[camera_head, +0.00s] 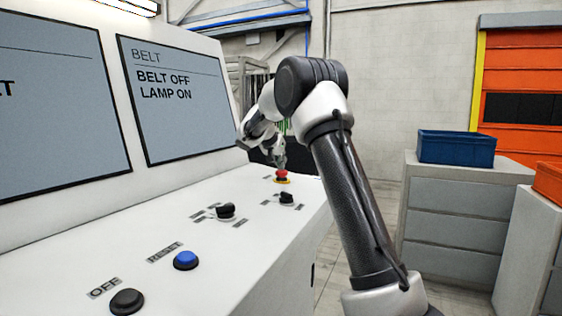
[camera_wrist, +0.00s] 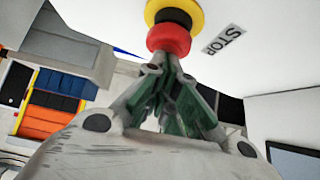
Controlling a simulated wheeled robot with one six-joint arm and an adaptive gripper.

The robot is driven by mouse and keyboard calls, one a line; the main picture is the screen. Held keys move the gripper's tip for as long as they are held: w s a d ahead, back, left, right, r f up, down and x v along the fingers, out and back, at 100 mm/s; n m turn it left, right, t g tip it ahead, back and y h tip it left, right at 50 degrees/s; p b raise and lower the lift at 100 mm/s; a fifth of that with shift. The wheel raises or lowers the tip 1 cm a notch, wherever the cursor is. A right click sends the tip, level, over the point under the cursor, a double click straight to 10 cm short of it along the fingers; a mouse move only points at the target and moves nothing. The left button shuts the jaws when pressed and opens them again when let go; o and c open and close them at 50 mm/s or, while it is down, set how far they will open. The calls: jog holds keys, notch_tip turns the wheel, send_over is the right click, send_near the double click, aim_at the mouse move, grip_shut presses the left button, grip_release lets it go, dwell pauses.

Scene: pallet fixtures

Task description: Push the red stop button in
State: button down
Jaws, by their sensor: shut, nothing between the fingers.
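The red stop button (camera_head: 282,173) is a mushroom cap on a yellow ring at the far end of the white console panel. In the wrist view the red cap (camera_wrist: 169,39) stands on a black stem and yellow collar, beside a "STOP" label (camera_wrist: 224,40). My gripper (camera_head: 280,164) is shut and empty, its tips right above the cap. In the wrist view the fingertips (camera_wrist: 166,62) meet at the cap's edge and overlap it slightly. I cannot tell whether they touch it.
Black selector knobs (camera_head: 286,198) (camera_head: 225,211), a blue reset button (camera_head: 186,260) and a black off button (camera_head: 127,301) sit nearer on the panel. A screen (camera_head: 178,98) reads "BELT OFF LAMP ON". A blue bin (camera_head: 456,148) stands on a grey cabinet at right.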

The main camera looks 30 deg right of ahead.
jog(key=shift+f, duration=0.1)
jog(key=shift+s+f, duration=0.15)
jog(key=shift+f, duration=1)
jog(key=shift+a, duration=0.15)
jog(key=v, duration=1.2)
jog(key=shift+r, duration=0.55)
jog(key=s+r+n+y, duration=0.1)
jog(key=s+n+y, duration=0.1)
jog(key=s, duration=1.1)
jog(key=s+a+f+n+y, duration=0.1)
jog(key=s+f, duration=0.3)
jog(key=s, duration=0.7)
jog(key=s+a+f+n+y, duration=0.2)
jog(key=s+a+f+n, duration=0.1)
jog(key=s, duration=0.8)
jog(key=s+a+f+n+g+y, duration=0.1)
jog(key=s+f+n, duration=0.3)
jog(key=s, duration=0.7)
jog(key=shift+s+a+f+y, duration=0.25)
jog(key=shift+a+f+y, duration=0.25)
jog(key=shift+a+f, duration=0.05)
